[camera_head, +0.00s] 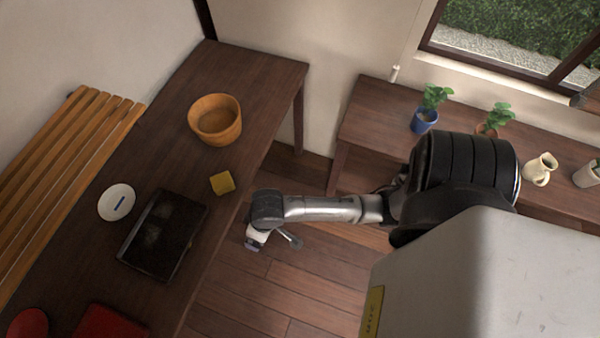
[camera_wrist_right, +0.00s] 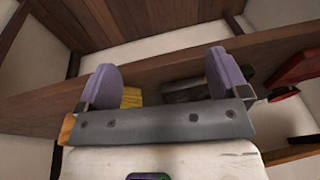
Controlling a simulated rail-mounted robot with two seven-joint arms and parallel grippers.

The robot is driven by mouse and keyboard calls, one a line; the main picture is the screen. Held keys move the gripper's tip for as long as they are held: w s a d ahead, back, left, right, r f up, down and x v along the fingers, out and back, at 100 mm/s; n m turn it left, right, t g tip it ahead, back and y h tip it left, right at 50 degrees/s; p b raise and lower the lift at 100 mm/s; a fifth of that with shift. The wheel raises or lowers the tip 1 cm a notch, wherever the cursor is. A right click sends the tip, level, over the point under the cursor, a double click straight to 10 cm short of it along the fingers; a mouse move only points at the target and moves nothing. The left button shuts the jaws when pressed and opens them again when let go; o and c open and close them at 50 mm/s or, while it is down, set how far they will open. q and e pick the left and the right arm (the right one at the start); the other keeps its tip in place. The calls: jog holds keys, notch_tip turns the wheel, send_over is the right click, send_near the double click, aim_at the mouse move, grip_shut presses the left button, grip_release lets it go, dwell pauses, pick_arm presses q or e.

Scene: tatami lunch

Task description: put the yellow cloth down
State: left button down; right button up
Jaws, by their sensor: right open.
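The yellow cloth (camera_head: 222,183) is a small folded block lying on the dark wooden table (camera_head: 255,85), near its right edge. My right gripper (camera_head: 258,241) is beside the table edge, to the lower right of the cloth and apart from it. In the right wrist view my right gripper (camera_wrist_right: 162,63) shows its two purple fingers spread wide with nothing held between them. Part of the yellow cloth (camera_wrist_right: 131,97) shows beyond them, partly hidden by the left finger. My left gripper is not in view.
Red items lie at the front. A side table (camera_head: 372,112) with potted plants stands at the right.

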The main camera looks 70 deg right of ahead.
jog(key=s+d+r+n, duration=0.1)
jog(key=s+r, duration=0.1)
jog(key=s, duration=0.3)
jog(key=s+r+n+t+h, duration=0.1)
jog(key=s+r, duration=0.1)
jog(key=s, duration=0.4)
jog(key=shift+d+n, duration=0.4)
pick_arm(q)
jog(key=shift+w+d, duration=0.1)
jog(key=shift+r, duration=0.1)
